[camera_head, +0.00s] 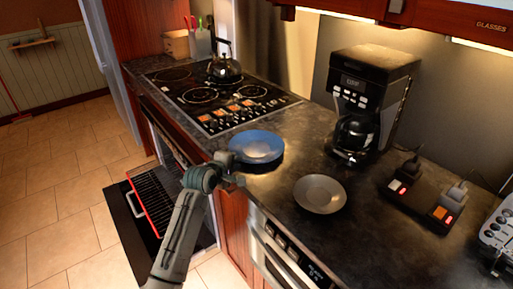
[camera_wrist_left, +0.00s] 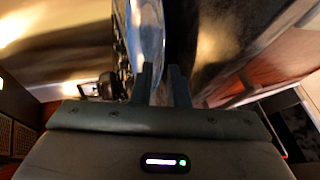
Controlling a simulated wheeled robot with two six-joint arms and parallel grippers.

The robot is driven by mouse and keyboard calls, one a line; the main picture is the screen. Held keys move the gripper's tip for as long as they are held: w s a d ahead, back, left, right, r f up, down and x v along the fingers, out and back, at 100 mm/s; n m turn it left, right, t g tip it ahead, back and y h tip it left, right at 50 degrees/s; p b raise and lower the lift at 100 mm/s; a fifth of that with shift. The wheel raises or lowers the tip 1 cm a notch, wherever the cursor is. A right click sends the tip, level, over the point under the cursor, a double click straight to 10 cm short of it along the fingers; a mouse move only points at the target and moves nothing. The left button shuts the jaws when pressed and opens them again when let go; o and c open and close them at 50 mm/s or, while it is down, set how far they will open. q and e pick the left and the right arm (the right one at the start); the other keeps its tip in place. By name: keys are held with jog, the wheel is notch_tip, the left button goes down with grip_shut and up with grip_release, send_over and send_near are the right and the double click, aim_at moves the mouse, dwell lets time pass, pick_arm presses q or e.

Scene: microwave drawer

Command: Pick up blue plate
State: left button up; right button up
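The blue plate (camera_head: 257,147) lies on the dark counter beside the cooktop in the head view. Its blue rim also shows in the left wrist view (camera_wrist_left: 150,38), running down to the fingertips. My left gripper (camera_head: 239,181) is at the plate's near left edge, over the counter's front edge. In the left wrist view its two fingers (camera_wrist_left: 163,78) stand apart with a narrow gap, close to the plate's rim. Whether they touch the rim is unclear. My right gripper is not in view.
A grey plate (camera_head: 320,194) lies to the right on the counter (camera_head: 268,205). A black coffee maker (camera_head: 370,100) stands behind it. A kettle (camera_head: 224,69) stands on the cooktop (camera_head: 200,96). Below left, an open oven with a rack (camera_head: 150,205) lies near my left arm.

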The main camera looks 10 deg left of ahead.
pick_arm(q)
jog(key=p+x, duration=0.1)
jog(key=x, duration=0.3)
jog(key=shift+w+f, duration=0.1)
jog(key=shift+w, duration=0.05)
grip_shut()
jog(key=shift+r, duration=0.2)
